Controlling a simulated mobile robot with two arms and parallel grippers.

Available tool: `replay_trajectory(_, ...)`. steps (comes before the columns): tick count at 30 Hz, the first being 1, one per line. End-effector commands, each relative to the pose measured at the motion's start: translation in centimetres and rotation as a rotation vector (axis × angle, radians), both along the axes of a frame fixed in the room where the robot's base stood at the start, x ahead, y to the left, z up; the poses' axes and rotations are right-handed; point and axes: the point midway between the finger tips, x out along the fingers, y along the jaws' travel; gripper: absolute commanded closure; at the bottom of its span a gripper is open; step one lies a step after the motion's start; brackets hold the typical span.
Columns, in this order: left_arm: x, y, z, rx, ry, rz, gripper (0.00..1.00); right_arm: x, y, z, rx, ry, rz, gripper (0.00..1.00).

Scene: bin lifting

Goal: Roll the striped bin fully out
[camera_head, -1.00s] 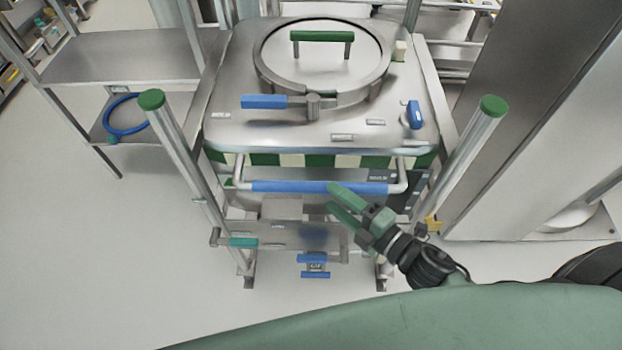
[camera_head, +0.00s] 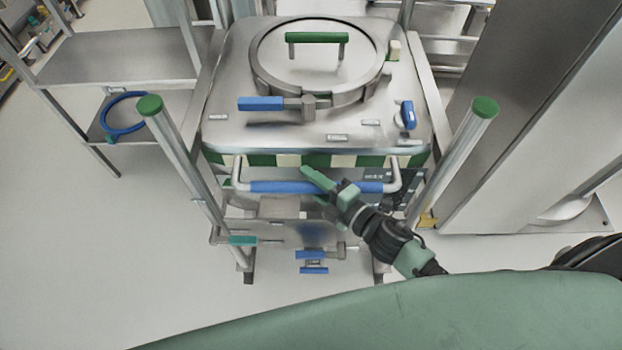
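The striped bin (camera_head: 240,125) is a steel box with a round lid and a band of green and cream stripes along its front edge. It stands between two steel posts with green caps. A blue-gripped bar handle (camera_head: 285,187) runs across its front below the stripes. My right gripper (camera_head: 312,184) is at the middle of this handle, with one green finger over the bar and the other lower and partly hidden. Whether the fingers are closed on the bar cannot be made out. My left gripper is not in view.
A steel shelf table (camera_head: 120,58) with a blue hose ring (camera_head: 122,115) stands at the left. A large steel column (camera_head: 520,110) stands close on the right. The pale floor (camera_head: 110,250) at front left is clear.

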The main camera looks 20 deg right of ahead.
Motion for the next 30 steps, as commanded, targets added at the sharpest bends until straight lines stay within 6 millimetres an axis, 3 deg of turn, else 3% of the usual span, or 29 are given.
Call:
replay_trajectory(1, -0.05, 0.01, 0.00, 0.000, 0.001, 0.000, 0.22, -0.01, -0.01, 0.01, 0.000, 0.000, 0.000, 0.86)
replay_trajectory(3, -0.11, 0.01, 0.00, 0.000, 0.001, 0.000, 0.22, -0.02, -0.01, 0.00, 0.000, 0.000, 0.000, 1.00)
replay_trajectory(30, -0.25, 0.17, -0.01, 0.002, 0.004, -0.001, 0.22, -0.07, 0.00, -0.05, 0.001, 0.001, 0.001, 1.00)
